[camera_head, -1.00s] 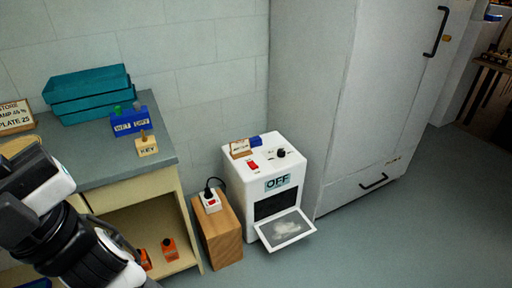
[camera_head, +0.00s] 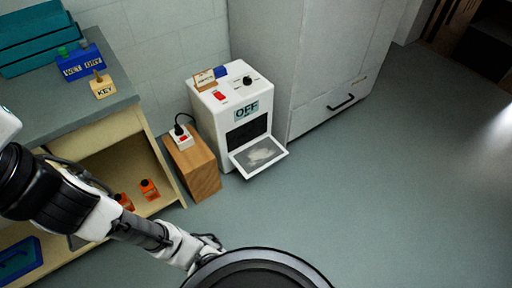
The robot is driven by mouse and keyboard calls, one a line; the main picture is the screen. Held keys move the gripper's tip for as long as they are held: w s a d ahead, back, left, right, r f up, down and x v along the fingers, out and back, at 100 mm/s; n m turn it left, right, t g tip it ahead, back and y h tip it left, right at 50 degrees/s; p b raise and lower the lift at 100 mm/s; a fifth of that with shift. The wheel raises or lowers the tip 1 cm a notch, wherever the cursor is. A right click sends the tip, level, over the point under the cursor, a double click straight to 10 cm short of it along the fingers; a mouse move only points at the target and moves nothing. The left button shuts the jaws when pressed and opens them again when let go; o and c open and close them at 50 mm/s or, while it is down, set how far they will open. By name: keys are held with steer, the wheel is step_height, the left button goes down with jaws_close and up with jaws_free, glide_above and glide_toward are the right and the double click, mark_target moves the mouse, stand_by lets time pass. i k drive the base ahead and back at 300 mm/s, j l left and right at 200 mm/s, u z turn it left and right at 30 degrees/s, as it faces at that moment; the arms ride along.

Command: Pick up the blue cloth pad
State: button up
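My gripper (camera_head: 208,242) is low at the bottom centre, over the floor and well apart from the blue item. Its fingers are small and partly hidden, so their opening is unclear.
The machine reads OFF, and its front flap (camera_head: 258,157) hangs open with whitish material on it. A wooden block (camera_head: 194,167) with a socket stands beside it. Orange bottles (camera_head: 149,189) and a blue tray (camera_head: 20,258) are lower left. The floor at right is clear.

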mark_target(220, 71)
steer(key=i+u, duration=0.15)
steer(key=i, duration=0.45)
steer(key=i+l+u, duration=0.15)
steer(key=i, duration=0.4)
steer(key=i+l+u, duration=0.15)
steer(key=i, duration=0.45)
steer(key=l, duration=0.1)
